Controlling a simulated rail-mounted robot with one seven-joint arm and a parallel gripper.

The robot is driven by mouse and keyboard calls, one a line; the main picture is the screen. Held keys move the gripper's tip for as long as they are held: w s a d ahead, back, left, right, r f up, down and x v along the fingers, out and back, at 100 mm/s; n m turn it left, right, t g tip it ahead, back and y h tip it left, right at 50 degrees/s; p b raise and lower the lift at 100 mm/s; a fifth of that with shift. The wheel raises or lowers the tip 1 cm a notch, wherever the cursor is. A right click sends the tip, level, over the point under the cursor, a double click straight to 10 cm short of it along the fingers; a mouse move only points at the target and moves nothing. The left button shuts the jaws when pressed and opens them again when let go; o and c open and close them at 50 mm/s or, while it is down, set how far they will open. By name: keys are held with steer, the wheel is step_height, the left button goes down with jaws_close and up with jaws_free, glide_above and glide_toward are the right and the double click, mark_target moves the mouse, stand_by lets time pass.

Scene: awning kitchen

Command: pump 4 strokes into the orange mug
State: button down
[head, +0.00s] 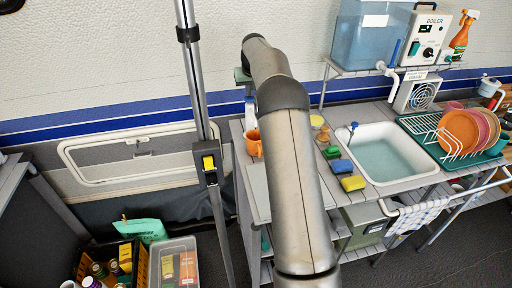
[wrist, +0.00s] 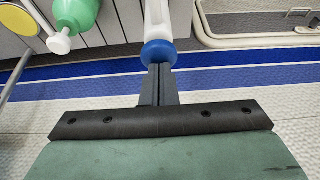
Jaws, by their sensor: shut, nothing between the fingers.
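The orange mug (head: 253,143) stands on the grey slatted counter, left of my arm and partly hidden by it. A white bottle with a blue top (head: 249,108) stands just behind the mug. In the wrist view the blue top (wrist: 158,53) is round, with a white part beyond it. My gripper (wrist: 159,70) is shut and empty, its fingertips right at the blue top. I cannot tell whether they touch it. In the head view only the gripper's green body (head: 242,75) shows, above the bottle. The mug is not visible in the wrist view.
A green bottle with a white nozzle (wrist: 75,14) and a yellow disc (wrist: 17,19) are close by in the wrist view. Sponges (head: 342,167) and a water-filled sink (head: 385,155) lie to the right. A metal pole (head: 200,90) stands left of the counter.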

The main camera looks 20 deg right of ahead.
steer(key=shift+f, duration=0.1)
steer(key=shift+r+p, duration=2.1)
steer(key=shift+r, duration=0.2)
steer(key=shift+f, duration=0.25)
steer(key=shift+f+b, duration=1.3)
steer(key=shift+f, duration=0.8)
steer(key=shift+r, duration=0.1)
steer(key=shift+r+p, duration=1.95)
steer(key=shift+r, duration=0.3)
steer(key=shift+f, duration=0.15)
